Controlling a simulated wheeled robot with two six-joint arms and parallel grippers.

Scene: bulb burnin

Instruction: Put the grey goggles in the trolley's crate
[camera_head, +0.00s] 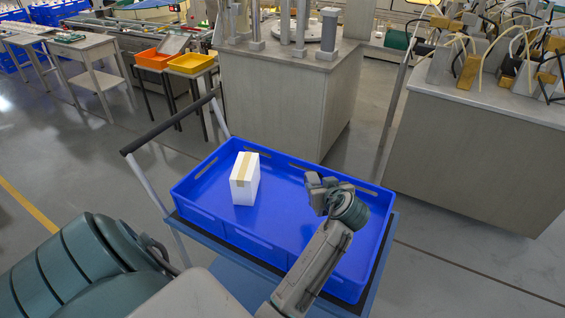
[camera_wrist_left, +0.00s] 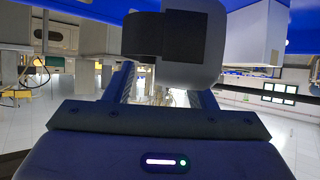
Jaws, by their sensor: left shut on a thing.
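The trolley's blue crate (camera_head: 216,222) is below my left gripper (camera_head: 322,190) in the head view. The gripper is over the right half of the crate. It is shut on the grey goggles, which show in the left wrist view (camera_wrist_left: 208,42) as a rounded grey shape with a black patch between the fingers. In the head view the goggles are hard to tell apart from the grey fingers. I cannot tell how far they are above the crate floor. My right gripper is not in view.
A white box with a tan strip (camera_head: 244,182) stands in the left half of the crate. The trolley's black handle (camera_head: 170,127) rises at the crate's left end. Grey workbenches (camera_head: 285,95) stand behind. The crate floor right of the box looks bare.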

